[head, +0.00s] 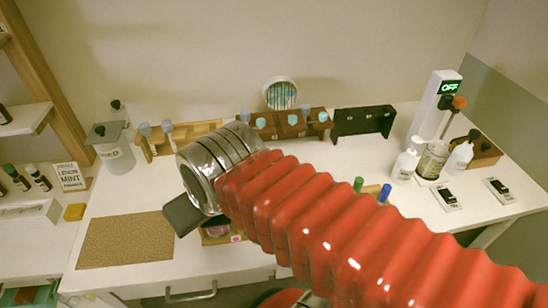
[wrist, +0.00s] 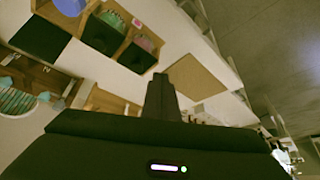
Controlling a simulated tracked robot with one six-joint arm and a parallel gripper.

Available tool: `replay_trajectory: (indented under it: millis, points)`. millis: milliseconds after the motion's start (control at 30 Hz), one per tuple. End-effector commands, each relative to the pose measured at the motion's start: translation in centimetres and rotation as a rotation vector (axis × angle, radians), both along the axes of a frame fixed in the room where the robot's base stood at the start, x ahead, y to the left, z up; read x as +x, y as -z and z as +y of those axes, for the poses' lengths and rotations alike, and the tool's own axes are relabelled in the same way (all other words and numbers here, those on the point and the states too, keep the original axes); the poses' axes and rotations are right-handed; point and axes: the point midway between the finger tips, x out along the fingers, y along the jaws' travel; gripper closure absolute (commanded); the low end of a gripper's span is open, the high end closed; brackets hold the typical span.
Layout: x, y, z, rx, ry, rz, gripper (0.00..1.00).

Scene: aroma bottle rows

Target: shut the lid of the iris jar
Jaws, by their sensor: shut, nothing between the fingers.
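My gripper (head: 183,216) points down and left in the head view, in front of the tan mat's right edge. In the wrist view its dark fingers (wrist: 161,90) are together and empty. A wooden row of open jars shows at the top of the wrist view. One jar holds purple stuff (wrist: 147,43), with a pink label beside it and a dark flap, perhaps its lid (wrist: 137,59), standing out from it. I cannot read which jar is iris. My fingers are apart from this flap. In the head view my arm hides most of the row; some purple (head: 217,230) shows below my wrist.
A tan mat (head: 127,240) lies bare at the left of the table. A grey lidded jar (head: 115,157) stands behind it. Wooden bottle racks (head: 185,135) and a black rack (head: 363,122) line the back. White bottles (head: 405,165) and an OFF-lit post (head: 436,100) stand right.

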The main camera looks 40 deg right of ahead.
Motion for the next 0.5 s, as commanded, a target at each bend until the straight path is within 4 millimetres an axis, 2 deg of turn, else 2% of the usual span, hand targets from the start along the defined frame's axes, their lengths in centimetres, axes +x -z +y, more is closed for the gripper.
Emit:
replay_trajectory:
  millis: [333,467,500]
  points:
    - [0.2,-0.3,-0.3,-0.001,0.012,0.006,1.0]
    - [1.0,-1.0,-1.6,0.0,0.052,0.034,1.0]
    - [1.3,-1.3,-2.6,0.001,0.07,0.048,1.0]
